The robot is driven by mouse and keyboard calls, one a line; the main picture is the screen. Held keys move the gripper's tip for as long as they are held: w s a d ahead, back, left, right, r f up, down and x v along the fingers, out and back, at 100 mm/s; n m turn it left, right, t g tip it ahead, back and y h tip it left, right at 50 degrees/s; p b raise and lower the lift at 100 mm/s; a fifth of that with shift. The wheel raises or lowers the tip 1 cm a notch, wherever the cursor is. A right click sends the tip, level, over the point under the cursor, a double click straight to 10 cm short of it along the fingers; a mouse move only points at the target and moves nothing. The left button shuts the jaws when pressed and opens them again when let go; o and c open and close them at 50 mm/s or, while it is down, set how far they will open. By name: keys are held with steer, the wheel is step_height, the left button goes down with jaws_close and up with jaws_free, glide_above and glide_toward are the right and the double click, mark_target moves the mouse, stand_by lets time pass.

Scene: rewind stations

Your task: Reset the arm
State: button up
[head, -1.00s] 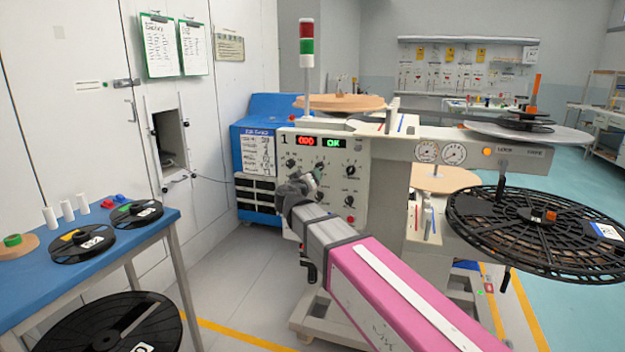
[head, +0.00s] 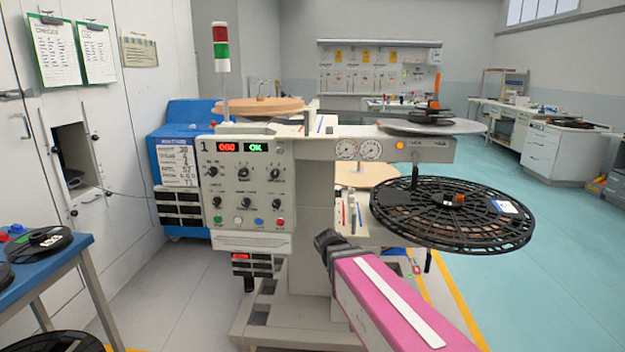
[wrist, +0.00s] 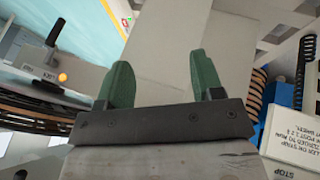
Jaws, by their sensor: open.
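My gripper (wrist: 157,78) shows in the wrist view with its two green fingers apart and nothing between them. In the head view my pink arm link enters from the lower right and ends at a dark joint in front of the rewind machine (head: 315,170). The gripper itself is not visible there. The machine's control panel (head: 246,188) faces me unobstructed, with knobs, coloured buttons, a red display and a green "OK" display.
A large black reel (head: 400,228) juts out at the machine's right, close to my arm. A blue table (head: 45,268) with reels stands at the left. A blue cabinet (head: 172,150) stands behind the machine. Teal floor (head: 545,240) is open at the right.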

steer(key=s+d+f+m+g+y, duration=0.1)
steer(key=s+d+f+g+y, duration=0.3)
steer(key=s+d+f, duration=0.4)
steer(key=shift+s+d+g, duration=0.15)
steer(key=shift+s+g, duration=0.15)
steer(key=shift+s, duration=0.95)
stand_by(0.5)
